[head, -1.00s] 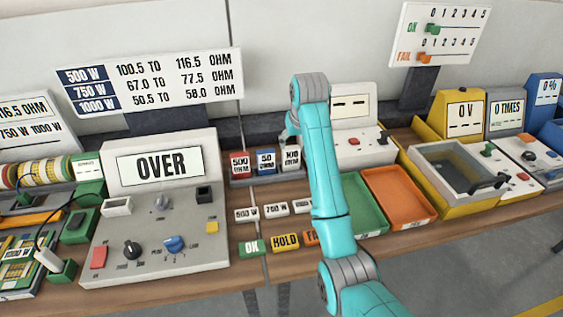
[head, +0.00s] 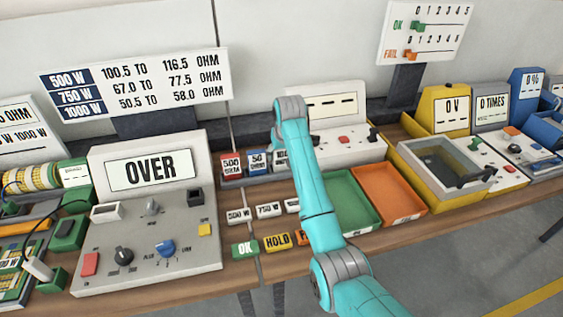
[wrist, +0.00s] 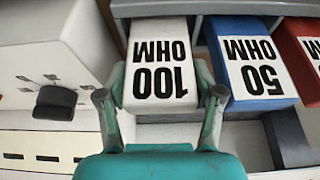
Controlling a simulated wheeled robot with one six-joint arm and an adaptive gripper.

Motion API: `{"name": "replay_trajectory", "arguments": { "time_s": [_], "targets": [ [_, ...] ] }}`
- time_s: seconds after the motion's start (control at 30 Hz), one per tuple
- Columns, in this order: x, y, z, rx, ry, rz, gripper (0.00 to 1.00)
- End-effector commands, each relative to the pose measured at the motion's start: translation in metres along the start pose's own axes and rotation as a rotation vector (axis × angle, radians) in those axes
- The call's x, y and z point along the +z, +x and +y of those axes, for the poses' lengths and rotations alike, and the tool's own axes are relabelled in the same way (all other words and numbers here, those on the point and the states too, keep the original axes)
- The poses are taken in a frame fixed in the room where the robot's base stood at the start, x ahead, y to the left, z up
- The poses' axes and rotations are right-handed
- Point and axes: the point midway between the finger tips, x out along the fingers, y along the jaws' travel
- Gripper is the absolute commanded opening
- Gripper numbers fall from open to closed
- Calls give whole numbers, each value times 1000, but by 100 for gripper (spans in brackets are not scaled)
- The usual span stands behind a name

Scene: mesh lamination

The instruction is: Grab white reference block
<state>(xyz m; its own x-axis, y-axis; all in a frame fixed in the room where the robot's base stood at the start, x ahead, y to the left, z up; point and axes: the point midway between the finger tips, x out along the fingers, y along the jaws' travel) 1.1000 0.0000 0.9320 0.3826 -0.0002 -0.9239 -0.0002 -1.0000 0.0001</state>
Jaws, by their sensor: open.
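The white reference block (wrist: 160,75) is labelled 100 OHM and sits in a grey holder at the end of a row of blocks. In the head view the white block (head: 279,157) is partly covered by my arm. In the wrist view my gripper (wrist: 160,96) is open, with one fingertip near each side of the white block. I cannot tell whether the fingertips touch it. In the head view the gripper is mostly hidden by my arm.
The blue 50 OHM block (wrist: 250,65) stands close beside the white one, and the red block (wrist: 305,50) beyond it. A grey-white device (head: 330,135) is on the other side. Small label tiles (head: 268,210) lie in front. A green tray (head: 345,200) is at right.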

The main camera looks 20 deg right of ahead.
Motion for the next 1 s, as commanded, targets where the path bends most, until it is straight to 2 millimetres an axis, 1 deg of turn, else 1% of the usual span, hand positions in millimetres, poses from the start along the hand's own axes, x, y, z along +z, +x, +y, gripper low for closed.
{"name": "replay_trajectory", "arguments": {
  "time_s": [0.1, 0.3, 0.33, 0.37, 0.4, 0.47, 0.5, 0.53, 0.8, 0.87, 1.0],
  "targets": [
    [0, 7, 0, 0, 0, -1, 67],
    [0, 7, 0, 0, 0, 0, 67],
    [0, 7, 0, 0, 0, 0, 64],
    [0, 7, 0, 0, 0, 0, 57],
    [0, 7, 0, 0, 0, 0, 47],
    [0, 7, 0, 0, 0, 0, 32],
    [0, 7, 0, 0, 0, 0, 22],
    [0, 7, 0, 0, 0, 0, 16],
    [-2, 4, 0, 0, 0, 2, 16],
    [-4, -1, 0, 0, 0, 3, 16],
    [-12, -21, 0, 0, 0, 5, 16]
  ]
}}
